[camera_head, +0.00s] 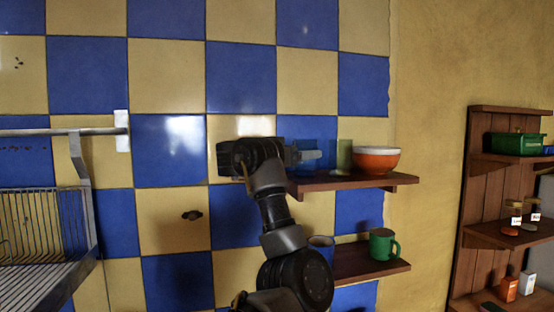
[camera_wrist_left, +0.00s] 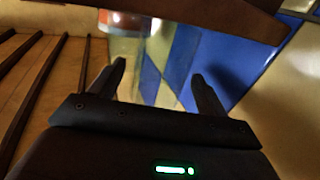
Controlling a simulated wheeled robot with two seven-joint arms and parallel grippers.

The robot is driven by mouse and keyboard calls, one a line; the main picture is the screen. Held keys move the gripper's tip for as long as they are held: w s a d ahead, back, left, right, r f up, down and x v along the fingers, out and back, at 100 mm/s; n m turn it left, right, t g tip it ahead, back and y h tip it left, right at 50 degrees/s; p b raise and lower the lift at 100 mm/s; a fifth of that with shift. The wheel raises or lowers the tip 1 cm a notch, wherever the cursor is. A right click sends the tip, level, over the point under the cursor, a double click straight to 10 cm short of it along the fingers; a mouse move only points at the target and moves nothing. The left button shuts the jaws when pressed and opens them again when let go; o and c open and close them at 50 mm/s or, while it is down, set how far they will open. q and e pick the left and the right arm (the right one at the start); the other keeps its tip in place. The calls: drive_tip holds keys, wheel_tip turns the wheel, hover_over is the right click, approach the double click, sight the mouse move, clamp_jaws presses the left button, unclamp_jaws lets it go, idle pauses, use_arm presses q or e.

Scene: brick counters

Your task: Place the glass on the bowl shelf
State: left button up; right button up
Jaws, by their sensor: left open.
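The glass, a pale greenish see-through cylinder (camera_head: 344,155), stands upright on the upper wooden shelf (camera_head: 345,182). It is just left of the orange bowl (camera_head: 377,161), which has a white inside. My left gripper (camera_head: 312,156) is at the left part of that shelf, pointing right towards the glass, with a gap between them. In the left wrist view the gripper (camera_wrist_left: 160,78) is open, with nothing clearly held between its fingers. A blurred see-through shape, seemingly the glass (camera_wrist_left: 126,48), shows beyond the left finger. My right gripper is not in view.
A lower shelf (camera_head: 372,264) holds a green mug (camera_head: 382,245) and a blue mug (camera_head: 322,246), partly hidden by my arm. A metal dish rack (camera_head: 40,235) is at left. A wooden wall unit (camera_head: 480,180) with small items stands at right. Tiled wall lies close behind the shelves.

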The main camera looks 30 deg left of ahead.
use_arm(q)
drive_tip(key=b+v, duration=0.9)
drive_tip(key=v, duration=0.1)
drive_tip(key=shift+s+f, duration=0.15)
drive_tip(key=shift+s, duration=0.05)
drive_tip(key=shift+a, duration=0.1)
